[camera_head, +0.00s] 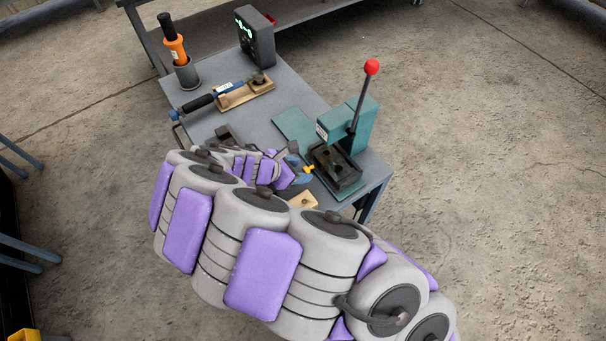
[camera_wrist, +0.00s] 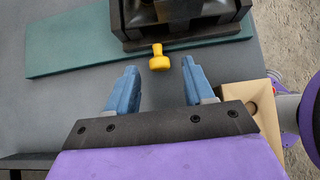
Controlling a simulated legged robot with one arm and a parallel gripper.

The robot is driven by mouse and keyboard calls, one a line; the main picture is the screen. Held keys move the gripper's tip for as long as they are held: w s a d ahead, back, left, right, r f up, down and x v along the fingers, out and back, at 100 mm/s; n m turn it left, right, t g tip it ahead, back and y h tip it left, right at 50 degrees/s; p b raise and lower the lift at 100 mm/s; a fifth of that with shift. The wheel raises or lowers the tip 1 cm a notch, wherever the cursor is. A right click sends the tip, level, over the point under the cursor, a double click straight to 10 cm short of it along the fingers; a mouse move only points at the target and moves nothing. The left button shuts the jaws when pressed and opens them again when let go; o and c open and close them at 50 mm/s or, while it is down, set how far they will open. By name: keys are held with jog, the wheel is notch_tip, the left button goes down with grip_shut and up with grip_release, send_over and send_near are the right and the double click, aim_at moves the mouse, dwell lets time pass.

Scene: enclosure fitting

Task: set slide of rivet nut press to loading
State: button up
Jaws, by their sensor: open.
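The rivet nut press (camera_head: 347,127) is a teal block with a red-knobbed lever (camera_head: 371,68), standing at the table's right end on a teal base plate. Its dark slide (camera_head: 337,168) sits at the front of the press, with a small yellow knob (camera_head: 309,168) on its near side. In the wrist view the yellow knob (camera_wrist: 159,60) sticks out from the dark slide body (camera_wrist: 185,15). My gripper (camera_wrist: 158,82) is open, its two blue fingers either side of and short of the knob, not touching it. In the head view my arm hides most of the gripper.
A torque wrench (camera_head: 210,98) lies on a wooden holder behind. An orange-handled tool (camera_head: 174,45) stands in a grey cup, beside a dark display box (camera_head: 255,38). A wooden block (camera_wrist: 257,105) sits close to the right of my gripper. Grey tabletop (camera_wrist: 60,115) is clear at left.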

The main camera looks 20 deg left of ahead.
jog(key=shift+w+a+f+b, duration=0.2)
jog(key=shift+f+b, duration=0.05)
jog(key=shift+f, duration=0.15)
jog(key=shift+w+a+f+b, duration=0.15)
jog(key=shift+w+f+b, duration=0.05)
jog(key=shift+f, duration=0.2)
jog(key=shift+w+d+f, duration=0.1)
jog(key=shift+d, duration=0.05)
jog(key=shift+d+r, duration=0.25)
jog(key=shift+d, duration=0.75)
jog(key=shift+a+f, duration=0.15)
jog(key=shift+a, duration=0.65)
jog(key=c, duration=0.6)
jog(key=shift+c, duration=0.8)
jog(key=shift+d, duration=0.4)
grip_shut()
